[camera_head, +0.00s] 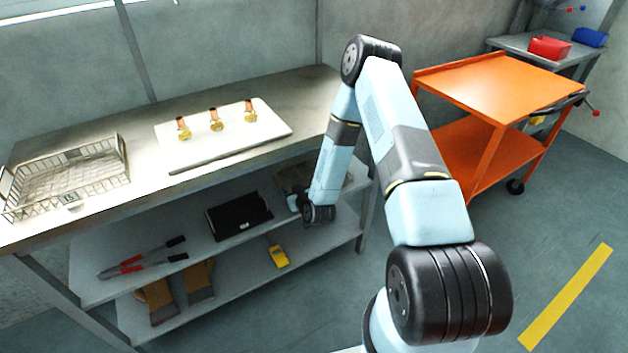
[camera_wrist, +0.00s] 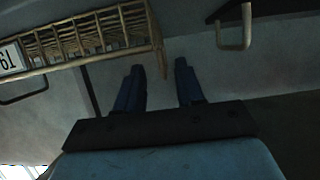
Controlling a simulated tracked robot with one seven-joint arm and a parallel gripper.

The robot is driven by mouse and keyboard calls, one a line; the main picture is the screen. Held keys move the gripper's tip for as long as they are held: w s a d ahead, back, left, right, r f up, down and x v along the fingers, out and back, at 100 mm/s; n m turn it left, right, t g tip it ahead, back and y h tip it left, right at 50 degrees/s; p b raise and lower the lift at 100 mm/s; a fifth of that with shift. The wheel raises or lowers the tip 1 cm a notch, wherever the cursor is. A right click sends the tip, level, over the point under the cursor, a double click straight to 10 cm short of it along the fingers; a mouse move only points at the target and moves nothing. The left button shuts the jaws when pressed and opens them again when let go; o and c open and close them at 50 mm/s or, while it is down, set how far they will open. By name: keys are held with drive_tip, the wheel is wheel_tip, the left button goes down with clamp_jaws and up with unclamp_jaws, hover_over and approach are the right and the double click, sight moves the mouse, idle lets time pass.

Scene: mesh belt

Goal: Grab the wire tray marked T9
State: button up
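A wire tray (camera_wrist: 95,32) shows at the upper left in the wrist view. Its white tag (camera_wrist: 10,58) appears turned over and seems to read T9. In the head view a wire tray (camera_head: 295,175) sits on the middle shelf, partly hidden by my arm. My gripper (camera_wrist: 160,75) is open, with two dark fingers apart and nothing between them. The fingertips are close to the tray's right end in the picture, not around it. In the head view my wrist is low at the shelf's right part, and the fingers are hard to make out.
Another wire tray (camera_head: 100,186) with a small tag stands on the bench top (camera_head: 150,200), beside a white board (camera_head: 230,150) with several metal parts. A black case (camera_head: 238,215) lies left of my wrist. An orange cart (camera_head: 490,85) stands to the right.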

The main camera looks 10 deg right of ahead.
drive_tip(key=shift+f+x, duration=0.1)
drive_tip(key=shift+x, duration=1.5)
drive_tip(key=shift+f+x, duration=0.15)
drive_tip(key=shift+x, duration=1.4)
drive_tip(key=shift+s+a, duration=0.1)
clamp_jaws()
